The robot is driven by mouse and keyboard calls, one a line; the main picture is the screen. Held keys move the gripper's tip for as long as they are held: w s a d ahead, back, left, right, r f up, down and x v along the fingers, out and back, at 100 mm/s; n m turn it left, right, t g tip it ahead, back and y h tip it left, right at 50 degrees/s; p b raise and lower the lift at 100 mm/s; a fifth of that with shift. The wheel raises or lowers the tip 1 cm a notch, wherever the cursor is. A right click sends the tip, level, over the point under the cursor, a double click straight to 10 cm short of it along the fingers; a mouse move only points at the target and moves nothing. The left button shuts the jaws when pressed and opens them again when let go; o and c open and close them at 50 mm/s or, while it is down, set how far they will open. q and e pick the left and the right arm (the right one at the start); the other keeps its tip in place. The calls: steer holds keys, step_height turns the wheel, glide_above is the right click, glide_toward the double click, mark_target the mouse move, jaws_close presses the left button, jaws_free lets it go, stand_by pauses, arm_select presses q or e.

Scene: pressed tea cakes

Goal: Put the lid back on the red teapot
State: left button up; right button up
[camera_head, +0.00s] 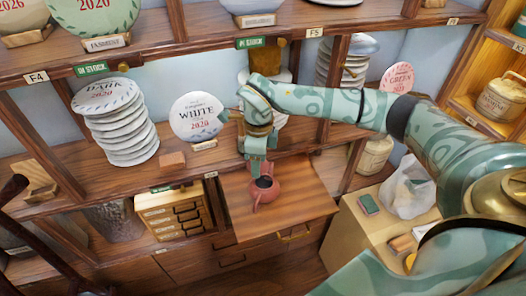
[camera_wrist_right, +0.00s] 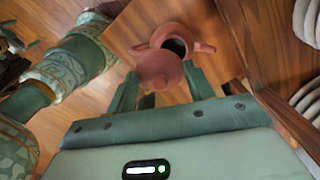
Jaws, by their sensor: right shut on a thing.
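The red teapot (camera_head: 266,194) stands upright on a wooden pull-out board (camera_head: 305,198), its dark round opening uncovered. The teapot also shows in the right wrist view (camera_wrist_right: 181,32), with its opening facing the camera. The red lid (camera_wrist_right: 160,69) is between the fingers of my right gripper (camera_wrist_right: 160,88), which is shut on it. In the wrist view the lid overlaps the near side of the teapot, beside the opening. In the head view my right gripper (camera_head: 256,166) is just above and behind the opening, and I cannot make out the lid there. My left gripper is not in view.
A shelf behind holds a stack of pale tea cakes (camera_head: 122,130), a standing white cake (camera_head: 196,117) and a small brown block (camera_head: 172,161). A small drawer box (camera_head: 172,215) stands left of the board. A white bag (camera_head: 408,190) sits at the right. The board's right part is clear.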

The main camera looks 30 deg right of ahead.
steer(key=m, duration=0.1)
steer(key=d+m, duration=0.1)
steer(key=m, duration=0.1)
steer(key=f+m, duration=0.1)
steer(key=shift+w+d+m+p, duration=0.3)
steer(key=shift+w+d+m, duration=0.1)
steer(key=shift+d+f+m, duration=0.35)
steer(key=shift+f+m, duration=0.05)
steer(key=shift+m, duration=0.5)
step_height(320, 180, down, 4)
steer(key=b, duration=0.4)
steer(key=shift+f, duration=0.25)
steer(key=shift+w+f+b, duration=0.1)
steer(key=shift+f+b, duration=0.4)
steer(key=shift+f, duration=0.45)
steer(key=shift+r+p, duration=0.1)
steer(key=shift+p, duration=0.35)
steer(key=shift+f, duration=0.2)
steer(key=shift+p, duration=0.4)
